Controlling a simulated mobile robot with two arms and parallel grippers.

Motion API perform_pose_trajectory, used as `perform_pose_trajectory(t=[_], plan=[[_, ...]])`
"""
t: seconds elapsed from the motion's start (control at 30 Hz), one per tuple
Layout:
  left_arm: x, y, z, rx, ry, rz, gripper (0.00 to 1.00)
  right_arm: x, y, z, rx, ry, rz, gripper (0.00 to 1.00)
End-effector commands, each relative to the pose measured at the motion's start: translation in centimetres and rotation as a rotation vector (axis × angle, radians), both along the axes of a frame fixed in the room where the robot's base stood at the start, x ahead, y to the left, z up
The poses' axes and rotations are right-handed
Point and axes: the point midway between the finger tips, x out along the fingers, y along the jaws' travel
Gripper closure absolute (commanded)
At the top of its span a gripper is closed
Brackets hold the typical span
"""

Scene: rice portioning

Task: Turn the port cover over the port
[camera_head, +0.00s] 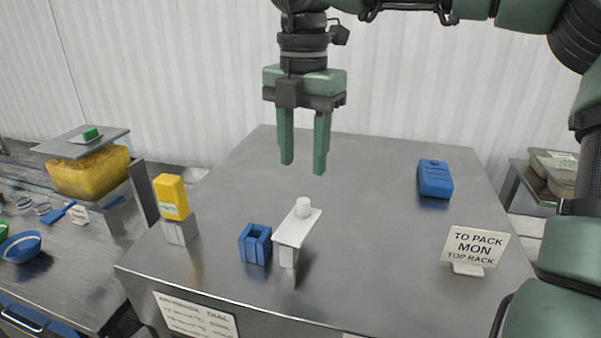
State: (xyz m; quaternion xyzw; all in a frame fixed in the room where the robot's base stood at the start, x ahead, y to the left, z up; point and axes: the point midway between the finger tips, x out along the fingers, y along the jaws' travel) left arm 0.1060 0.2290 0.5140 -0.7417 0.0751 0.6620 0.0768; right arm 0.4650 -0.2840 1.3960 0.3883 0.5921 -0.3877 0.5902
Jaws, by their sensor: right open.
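The plate points away from me and lies beside the port; the port's opening is uncovered. My right gripper (304,160) hangs fingers down above the table, higher than the knob and behind it. It is open, with nothing between its fingers. My left gripper is out of view.
A yellow block (171,194) stands on a metal block (180,231) at the left edge of the steel table (365,160). A blue device (435,178) lies at the right. A "TO PACK MON" sign (475,247) stands at front right. The table's back middle is clear.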

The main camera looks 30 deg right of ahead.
Motion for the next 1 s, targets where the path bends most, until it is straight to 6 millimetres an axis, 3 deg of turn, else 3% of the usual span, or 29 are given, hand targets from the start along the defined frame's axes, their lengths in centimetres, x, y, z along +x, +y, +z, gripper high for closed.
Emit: perform_pose_trajectory(t=[0.1,0.27,0.6,0.9,1.0], plan=[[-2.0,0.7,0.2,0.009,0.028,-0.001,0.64,0.0,0.1,-0.8,-0.002,0.005,0.002,0.57],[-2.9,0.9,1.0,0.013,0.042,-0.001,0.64,-0.1,0.0,-3.1,-0.001,0.006,0.002,0.57],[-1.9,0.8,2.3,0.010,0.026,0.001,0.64,0.0,0.0,-7.4,-0.001,0.003,-0.001,0.57],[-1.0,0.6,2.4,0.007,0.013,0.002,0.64,0.0,0.0,-7.8,-0.001,0.000,-0.001,0.57],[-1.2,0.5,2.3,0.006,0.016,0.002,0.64,0.0,0.0,-7.8,-0.001,0.000,-0.001,0.82]])
